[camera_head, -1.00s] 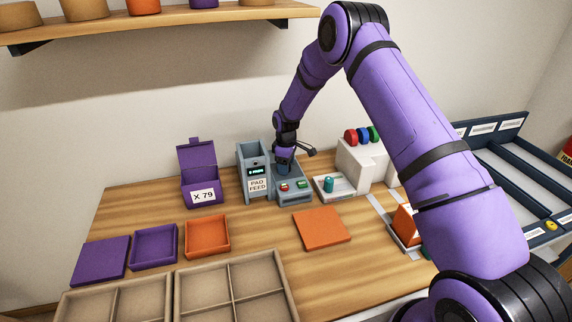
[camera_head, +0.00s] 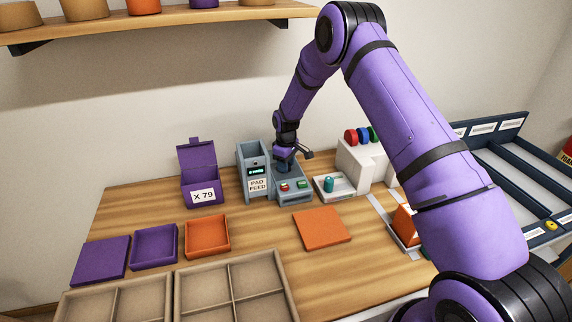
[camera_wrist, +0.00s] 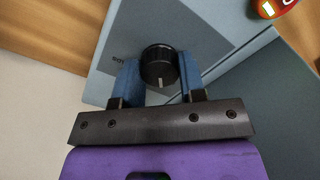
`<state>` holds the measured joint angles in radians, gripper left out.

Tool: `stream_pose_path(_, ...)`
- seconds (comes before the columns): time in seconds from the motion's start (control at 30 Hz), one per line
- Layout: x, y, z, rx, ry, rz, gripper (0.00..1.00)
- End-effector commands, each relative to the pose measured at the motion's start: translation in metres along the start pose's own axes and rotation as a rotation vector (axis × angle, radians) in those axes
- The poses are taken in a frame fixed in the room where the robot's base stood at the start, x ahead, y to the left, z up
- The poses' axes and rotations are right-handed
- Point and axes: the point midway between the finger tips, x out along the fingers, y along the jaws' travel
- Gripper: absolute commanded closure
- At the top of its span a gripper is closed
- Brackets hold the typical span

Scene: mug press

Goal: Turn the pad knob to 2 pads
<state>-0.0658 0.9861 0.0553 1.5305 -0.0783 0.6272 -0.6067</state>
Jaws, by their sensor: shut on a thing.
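The pad feed machine (camera_head: 242,158) is a grey-blue unit labelled "PAD FEED" at the back of the table, with a small lit display too small to read. The pad knob (camera_wrist: 158,66) is a round black knob with a pale pointer mark, seen in the wrist view on the machine's grey panel. The pointer is toward the gripper's palm. My gripper (camera_wrist: 159,75) has its two blue fingers on either side of the knob, shut on it. In the head view my gripper (camera_head: 284,163) is over the machine's right part, and the knob is hidden there.
A red and a green button (camera_head: 301,183) sit on the machine's front. A purple box marked "X 79" (camera_head: 186,190) stands to its left, and a tray with a teal cylinder (camera_head: 328,185) to its right. An orange mat (camera_head: 322,228) lies in front.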

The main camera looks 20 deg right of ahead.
Motion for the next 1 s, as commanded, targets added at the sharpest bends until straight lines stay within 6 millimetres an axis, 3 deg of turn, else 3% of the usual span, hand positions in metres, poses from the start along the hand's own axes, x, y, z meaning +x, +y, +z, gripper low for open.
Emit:
stream_pose_path(0.5, -0.0003, -0.0001, -0.0004, 0.442, 0.000, 0.001, 0.86)
stream_pose_path(1.0, -0.0004, 0.0003, -0.0001, 0.646, 0.000, 0.001, 0.86)
